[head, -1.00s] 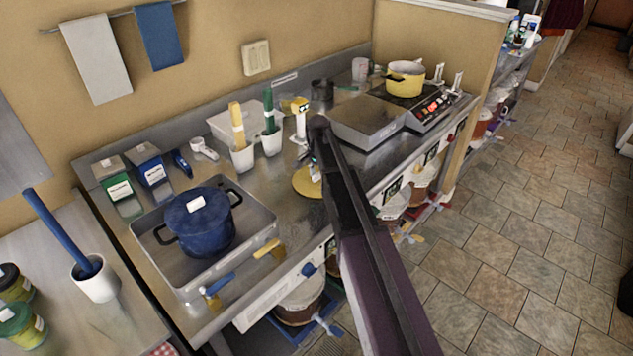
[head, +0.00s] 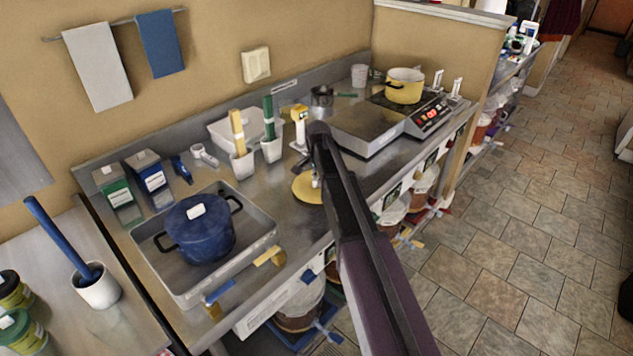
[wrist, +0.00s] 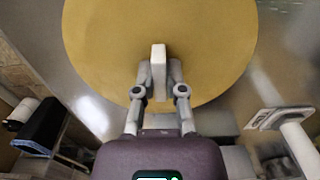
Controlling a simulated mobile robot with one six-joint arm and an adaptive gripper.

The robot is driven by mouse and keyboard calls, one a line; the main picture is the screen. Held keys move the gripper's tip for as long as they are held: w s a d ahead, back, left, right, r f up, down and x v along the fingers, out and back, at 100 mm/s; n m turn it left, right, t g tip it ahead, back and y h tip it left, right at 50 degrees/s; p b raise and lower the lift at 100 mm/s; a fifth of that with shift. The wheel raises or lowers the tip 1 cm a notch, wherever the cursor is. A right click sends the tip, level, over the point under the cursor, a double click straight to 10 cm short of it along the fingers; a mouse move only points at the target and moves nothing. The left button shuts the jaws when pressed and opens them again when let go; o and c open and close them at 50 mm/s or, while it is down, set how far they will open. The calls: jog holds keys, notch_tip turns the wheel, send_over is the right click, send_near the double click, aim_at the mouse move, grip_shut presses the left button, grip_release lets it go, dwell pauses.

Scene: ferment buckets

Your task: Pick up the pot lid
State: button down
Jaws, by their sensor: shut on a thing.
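The pot lid (head: 306,188) is a flat yellow disc near the front edge of the steel counter, partly hidden behind my arm in the head view. In the wrist view the lid (wrist: 105,70) fills the upper middle, with a pale upright handle (wrist: 158,70) at its centre. My gripper (wrist: 160,85) has its two fingers closed on either side of this handle. In the head view my gripper (head: 316,180) is mostly hidden by the arm. I cannot tell whether the lid touches the counter. An open yellow pot (head: 404,88) stands on the hob at the back right.
A blue lidded pot (head: 200,232) sits in a steel tray (head: 262,222) to the left. White cups (head: 242,166) with yellow and green handles stand behind the lid. A white post with a yellow top (head: 299,125) stands close to my arm. A scale-like steel box (head: 365,128) is to the right.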

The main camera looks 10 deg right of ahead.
jog(key=shift+r+p, duration=1.35)
jog(key=shift+r, duration=0.15)
jog(key=s+a, duration=0.1)
jog(key=s, duration=0.4)
jog(key=s+a+r+p, duration=0.1)
jog(key=s, duration=0.4)
jog(key=s+a, duration=0.1)
jog(key=s, duration=0.4)
jog(key=shift+s+r, duration=0.2)
jog(key=shift+s, duration=0.2)
jog(key=shift+d, duration=0.1)
